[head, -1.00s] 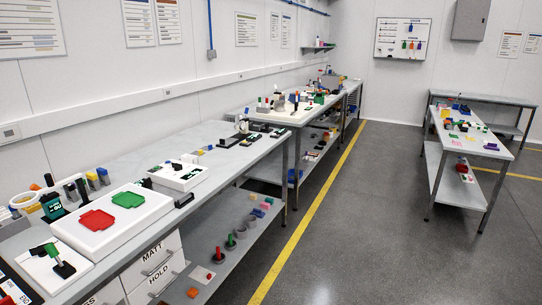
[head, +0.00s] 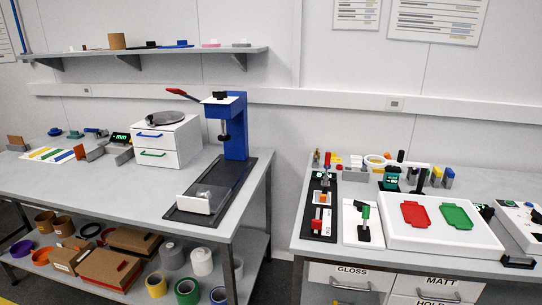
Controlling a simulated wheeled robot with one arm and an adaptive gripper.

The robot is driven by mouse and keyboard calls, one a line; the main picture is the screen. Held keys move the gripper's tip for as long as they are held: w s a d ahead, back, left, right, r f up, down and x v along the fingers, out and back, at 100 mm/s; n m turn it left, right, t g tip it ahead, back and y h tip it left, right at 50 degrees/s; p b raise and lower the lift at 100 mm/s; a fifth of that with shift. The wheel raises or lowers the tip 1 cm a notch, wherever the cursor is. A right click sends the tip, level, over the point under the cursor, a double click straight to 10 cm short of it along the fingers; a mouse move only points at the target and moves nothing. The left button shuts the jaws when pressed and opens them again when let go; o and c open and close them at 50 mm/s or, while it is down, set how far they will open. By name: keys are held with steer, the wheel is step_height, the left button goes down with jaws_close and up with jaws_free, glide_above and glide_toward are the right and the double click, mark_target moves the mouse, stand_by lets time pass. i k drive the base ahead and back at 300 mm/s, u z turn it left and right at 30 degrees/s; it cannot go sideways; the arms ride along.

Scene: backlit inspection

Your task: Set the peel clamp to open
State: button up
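No label for the peel clamp can be read. On the right bench, a long black fixture (head: 317,229) carries red and white parts in line; it looks like a peel tester. Its red part (head: 317,219) may be the clamp, but its state is too small to tell. My gripper is not in view.
A blue press (head: 236,130) on a black base stands on the left bench (head: 110,195), near a white drawer box (head: 183,140). A narrow gap separates the benches. A white panel (head: 440,239) with red and green trays lies right of the fixture. Drawers sit below.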

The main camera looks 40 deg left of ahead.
mark_target(327, 161)
steer(key=u, duration=1.05)
steer(key=i, duration=1.8)
steer(key=u, duration=0.5)
